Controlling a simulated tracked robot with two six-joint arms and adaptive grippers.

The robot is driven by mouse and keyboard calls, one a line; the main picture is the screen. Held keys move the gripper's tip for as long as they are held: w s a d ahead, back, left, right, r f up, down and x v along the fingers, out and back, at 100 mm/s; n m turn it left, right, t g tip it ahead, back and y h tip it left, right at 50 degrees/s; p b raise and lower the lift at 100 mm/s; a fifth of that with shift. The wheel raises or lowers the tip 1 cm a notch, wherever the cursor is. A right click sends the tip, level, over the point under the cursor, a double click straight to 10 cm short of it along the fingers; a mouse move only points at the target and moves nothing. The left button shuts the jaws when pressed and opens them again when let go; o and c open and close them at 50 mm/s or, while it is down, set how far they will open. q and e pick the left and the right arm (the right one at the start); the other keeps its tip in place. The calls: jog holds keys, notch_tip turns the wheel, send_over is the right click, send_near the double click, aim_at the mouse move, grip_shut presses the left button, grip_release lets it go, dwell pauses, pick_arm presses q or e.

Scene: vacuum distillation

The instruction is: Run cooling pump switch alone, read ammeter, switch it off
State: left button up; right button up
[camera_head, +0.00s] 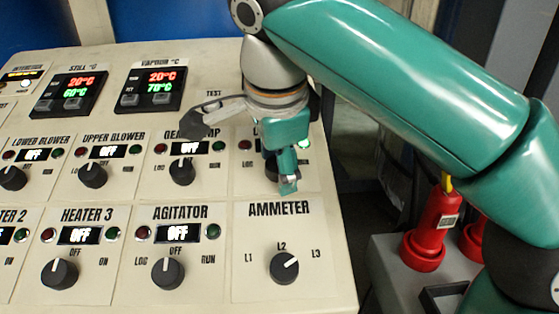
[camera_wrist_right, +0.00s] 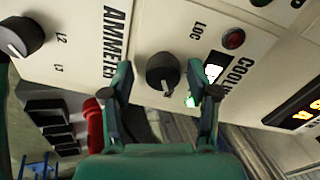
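The cooling pump switch is a black round knob (camera_wrist_right: 162,72) in the right wrist view, its white mark toward the bottom of that picture. My right gripper (camera_wrist_right: 162,85) is open, with one finger on each side of the knob; contact is unclear. In the head view the right gripper (camera_head: 286,178) hides most of this switch, its label and display. The green lamp (camera_head: 304,144) beside it glows; it also shows in the wrist view (camera_wrist_right: 193,101). The ammeter selector (camera_head: 284,267) points up and right, toward L3. No ammeter dial is visible. My left gripper is out of view.
Neighbouring knobs sit close by: gear pump (camera_head: 182,171), agitator (camera_head: 168,273) and heater 3 (camera_head: 60,273), with displays reading OFF. Red cylindrical objects (camera_head: 432,230) stand right of the panel on a grey surface. My right arm spans the upper right.

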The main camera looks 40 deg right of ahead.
jog(key=shift+w, duration=0.1)
jog(key=shift+r, duration=0.15)
jog(key=shift+a+r, duration=0.15)
jog(key=shift+r, duration=0.1)
jog(key=s+a, duration=0.2)
jog(key=s, duration=0.1)
jog(key=s+a, duration=0.5)
jog(key=s, duration=0.2)
jog(key=shift+a+r, duration=0.1)
jog(key=shift+a, duration=0.1)
jog(key=shift+w, duration=0.1)
